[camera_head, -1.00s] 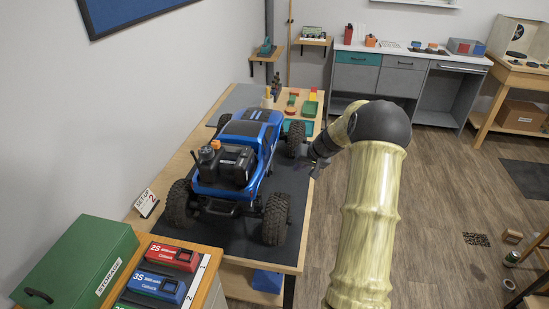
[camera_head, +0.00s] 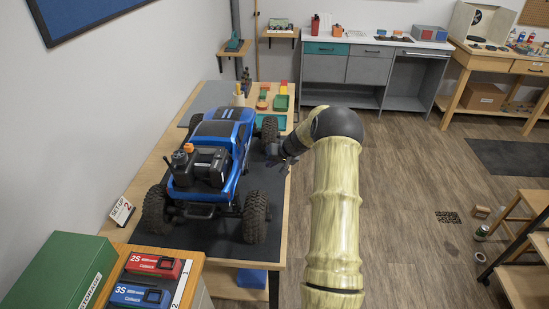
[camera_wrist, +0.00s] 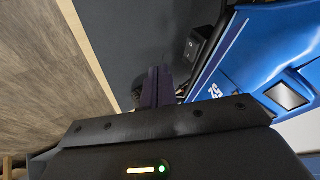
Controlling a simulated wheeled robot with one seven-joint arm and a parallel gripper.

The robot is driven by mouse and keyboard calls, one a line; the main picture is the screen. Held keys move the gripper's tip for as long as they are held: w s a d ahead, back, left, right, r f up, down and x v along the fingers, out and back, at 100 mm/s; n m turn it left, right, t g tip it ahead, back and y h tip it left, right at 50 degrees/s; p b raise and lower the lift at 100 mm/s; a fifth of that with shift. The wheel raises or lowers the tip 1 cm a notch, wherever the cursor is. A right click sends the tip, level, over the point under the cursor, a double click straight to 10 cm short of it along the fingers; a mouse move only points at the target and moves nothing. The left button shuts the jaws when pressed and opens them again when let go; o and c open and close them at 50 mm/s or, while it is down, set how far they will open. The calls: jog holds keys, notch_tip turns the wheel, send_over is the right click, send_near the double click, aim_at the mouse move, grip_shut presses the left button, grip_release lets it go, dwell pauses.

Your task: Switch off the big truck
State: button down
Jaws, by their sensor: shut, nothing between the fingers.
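The big blue truck (camera_head: 229,131) stands upright on a black mat on the long wooden table, with black wheels and a black and orange unit on its rear bed. In the wrist view its blue side panel (camera_wrist: 245,52) fills the right, with a small black box-like part (camera_wrist: 198,42) beside it. My gripper (camera_head: 274,152) is beside the truck's right side, near the far right wheel, over the mat's edge. In the wrist view its fingers (camera_wrist: 157,84) are together, with nothing between them, apart from the blue panel. I cannot make out a power switch.
Red (camera_head: 155,265) and blue (camera_head: 141,295) battery packs and a green box (camera_head: 58,276) are at the near left. A "SETUP 2" card (camera_head: 121,211) stands by the wall. Small colored trays (camera_head: 280,103) lie beyond the truck.

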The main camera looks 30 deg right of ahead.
jog(key=w+a+f+p, duration=0.2)
jog(key=w+a+f, duration=0.1)
jog(key=w+a, duration=0.1)
jog(key=shift+a, duration=0.5)
jog(key=shift+f, duration=0.15)
